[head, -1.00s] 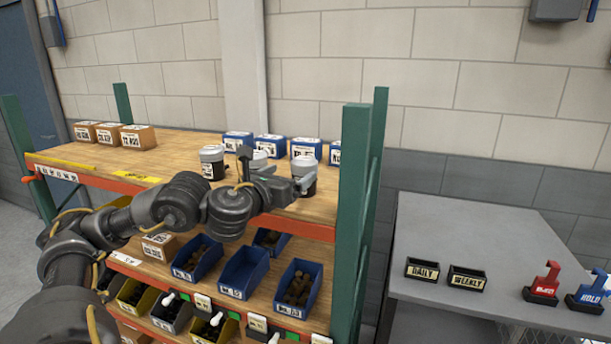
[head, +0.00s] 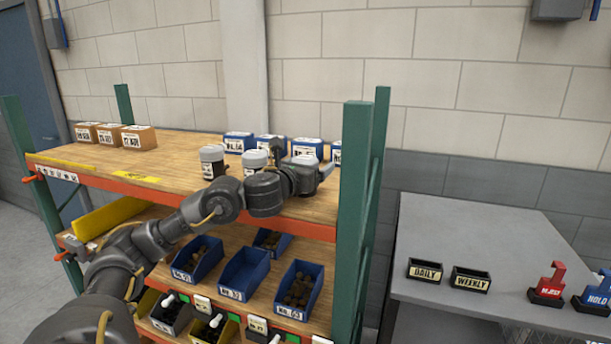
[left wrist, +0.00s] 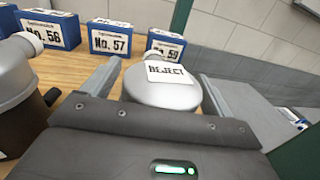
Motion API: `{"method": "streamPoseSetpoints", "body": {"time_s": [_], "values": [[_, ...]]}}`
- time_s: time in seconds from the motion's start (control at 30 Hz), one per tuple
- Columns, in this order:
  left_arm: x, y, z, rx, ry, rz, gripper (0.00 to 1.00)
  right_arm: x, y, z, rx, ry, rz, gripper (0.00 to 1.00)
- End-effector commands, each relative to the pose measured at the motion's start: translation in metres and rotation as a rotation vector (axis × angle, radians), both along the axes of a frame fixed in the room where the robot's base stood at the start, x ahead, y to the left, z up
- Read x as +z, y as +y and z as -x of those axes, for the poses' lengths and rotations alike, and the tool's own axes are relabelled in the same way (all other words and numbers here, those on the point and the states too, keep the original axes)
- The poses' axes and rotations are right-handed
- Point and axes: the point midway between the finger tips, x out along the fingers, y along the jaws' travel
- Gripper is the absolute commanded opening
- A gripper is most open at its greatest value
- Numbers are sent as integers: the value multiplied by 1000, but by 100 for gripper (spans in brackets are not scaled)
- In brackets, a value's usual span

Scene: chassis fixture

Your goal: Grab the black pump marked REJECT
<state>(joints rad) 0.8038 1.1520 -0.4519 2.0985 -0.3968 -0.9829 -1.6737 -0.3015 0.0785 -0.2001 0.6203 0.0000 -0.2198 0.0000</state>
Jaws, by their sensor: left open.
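The pump marked REJECT shows in the left wrist view as a round grey cap (left wrist: 165,95) with a white REJECT label (left wrist: 171,73). Its body is hidden below the cap and behind my gripper. My left gripper (left wrist: 155,72) is open, with one finger on each side of the cap; I cannot tell whether they touch it. In the head view my left gripper (head: 318,174) is over the right end of the top shelf and largely covers this pump. Two other dark pumps with grey caps, a left one (head: 212,163) and a middle one (head: 254,160), stand to its left.
Blue-and-white boxes (head: 270,146) stand behind the pumps. A green rack post (head: 352,220) rises close to the right of my gripper. Brown boxes (head: 138,138) sit at the shelf's far left. A grey table (head: 460,235) with trays stands right.

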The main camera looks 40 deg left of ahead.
Motion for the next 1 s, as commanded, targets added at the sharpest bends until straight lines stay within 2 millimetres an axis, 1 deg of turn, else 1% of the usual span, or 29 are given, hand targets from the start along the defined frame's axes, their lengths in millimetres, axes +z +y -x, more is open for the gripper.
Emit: {"method": "streamPoseSetpoints", "body": {"time_s": [0.13, 0.17, 0.6, 0.67, 0.87, 1.0], "values": [[0, 0, 0, 0, -1, 0, 86, 0, -1, 0, 0, 1, 1, 0], [0, 0, 0, 0, -1, 0, 83, 0, -1, 0, 0, 1, 1, 0], [0, 0, 0, 0, 0, 0, 26, 0, -2, -1, 1, 0, 3, 0], [2, 0, 1, 1, -4, 1, 19, 0, -2, -1, 1, -1, 3, 0], [3, 0, 1, 1, -4, 1, 19, 0, -2, -1, 1, -1, 3, 0], [10, 0, 1, 0, -7, 3, 19, 3, -2, -1, 1, -1, 3, 0]]}}
